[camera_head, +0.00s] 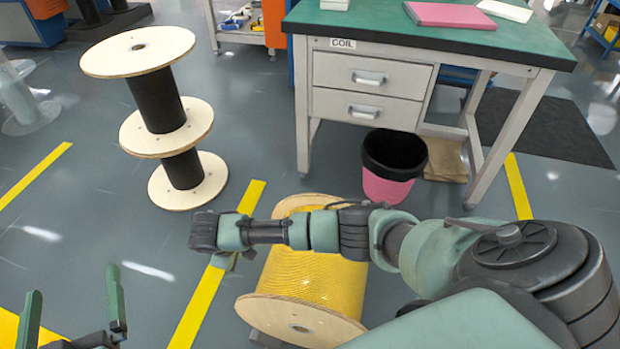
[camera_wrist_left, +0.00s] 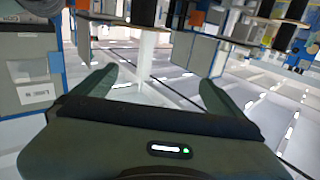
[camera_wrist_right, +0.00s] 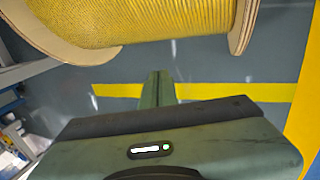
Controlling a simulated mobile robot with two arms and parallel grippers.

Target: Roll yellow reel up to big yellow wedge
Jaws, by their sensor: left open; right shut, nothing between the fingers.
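The yellow reel (camera_head: 317,277), wound yellow between pale wooden flanges, lies on its side at the bottom middle of the head view. My right arm crosses in front of its upper part. The reel also fills the top of the right wrist view (camera_wrist_right: 140,18). My right gripper (camera_wrist_right: 159,75) is shut and empty, pointing toward the floor below the reel in that view, apparently apart from it. My left gripper (camera_head: 74,280) is open and empty at the lower left; its spread fingers show in the left wrist view (camera_wrist_left: 156,78). I cannot clearly identify the big yellow wedge.
A yellow patch (camera_head: 10,329) shows at the lower left corner; I cannot tell whether it is floor paint. Stacked black reels (camera_head: 160,105) stand at upper left. A green-topped desk (camera_head: 400,35) and a pink bin (camera_head: 388,185) stand beyond the reel. Floor left of the reel is clear.

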